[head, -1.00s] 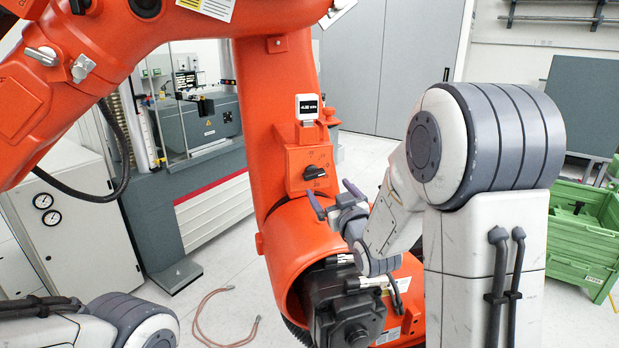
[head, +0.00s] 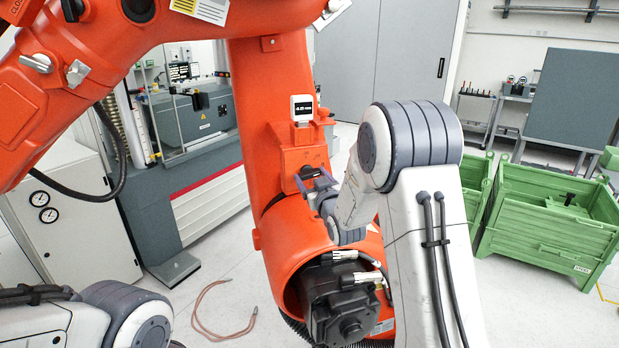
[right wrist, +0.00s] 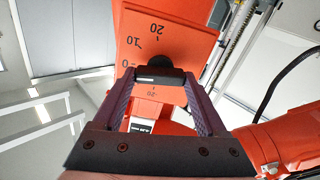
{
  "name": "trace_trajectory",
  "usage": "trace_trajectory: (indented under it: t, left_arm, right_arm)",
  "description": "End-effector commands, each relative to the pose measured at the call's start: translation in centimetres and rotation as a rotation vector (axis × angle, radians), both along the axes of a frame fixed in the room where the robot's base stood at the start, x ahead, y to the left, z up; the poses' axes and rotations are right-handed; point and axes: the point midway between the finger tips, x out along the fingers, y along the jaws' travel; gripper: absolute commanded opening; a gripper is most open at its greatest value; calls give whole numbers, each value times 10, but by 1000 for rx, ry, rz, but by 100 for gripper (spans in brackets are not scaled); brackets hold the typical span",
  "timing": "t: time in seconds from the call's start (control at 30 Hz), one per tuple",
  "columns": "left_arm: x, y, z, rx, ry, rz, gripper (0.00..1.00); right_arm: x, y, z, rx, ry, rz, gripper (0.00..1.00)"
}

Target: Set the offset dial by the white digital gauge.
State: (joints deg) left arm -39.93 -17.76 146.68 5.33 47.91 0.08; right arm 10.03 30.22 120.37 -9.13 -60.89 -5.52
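The white digital gauge (head: 302,106) stands upright on an orange ledge of the large orange machine arm. Its dark screen shows small white digits in mm, too small to read surely. Below it is the black offset dial knob (head: 306,172), partly hidden by my gripper. In the right wrist view the dial knob (right wrist: 158,66) sits on an orange plate with a number scale, and the gauge's lower part shows beyond it. My right gripper (head: 314,185) is at the dial, its fingers apart on either side of the knob; contact is not clear. My left gripper is out of view.
The orange machine arm (head: 262,80) arches over the left. A black motor (head: 345,300) with connectors lies below the dial. Green crates (head: 545,235) stand at the right, a cabinet (head: 60,215) at the left, and a copper-coloured hose (head: 225,325) lies on the floor.

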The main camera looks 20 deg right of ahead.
Motion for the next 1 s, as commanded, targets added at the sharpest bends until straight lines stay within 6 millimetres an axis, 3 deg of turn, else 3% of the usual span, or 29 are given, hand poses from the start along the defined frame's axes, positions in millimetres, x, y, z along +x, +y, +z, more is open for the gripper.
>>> trace_trajectory:
  t: [0.03, 0.07, 0.1, 0.47, 1.0]
  left_arm:
    - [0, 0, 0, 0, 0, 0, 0]
    - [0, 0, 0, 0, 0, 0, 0]
    - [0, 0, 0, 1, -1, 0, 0]
    - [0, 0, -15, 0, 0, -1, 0]
    - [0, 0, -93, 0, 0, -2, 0]
  right_arm:
    - [0, 0, 0, 0, 0, 1, 35]
    - [0, 0, 0, 0, 0, 0, 24]
    - [0, 11, 0, 0, 0, 6, 19]
    - [0, 2, -3, -69, 0, 3, 19]
    - [0, 2, -7, -521, 12, 1, 19]
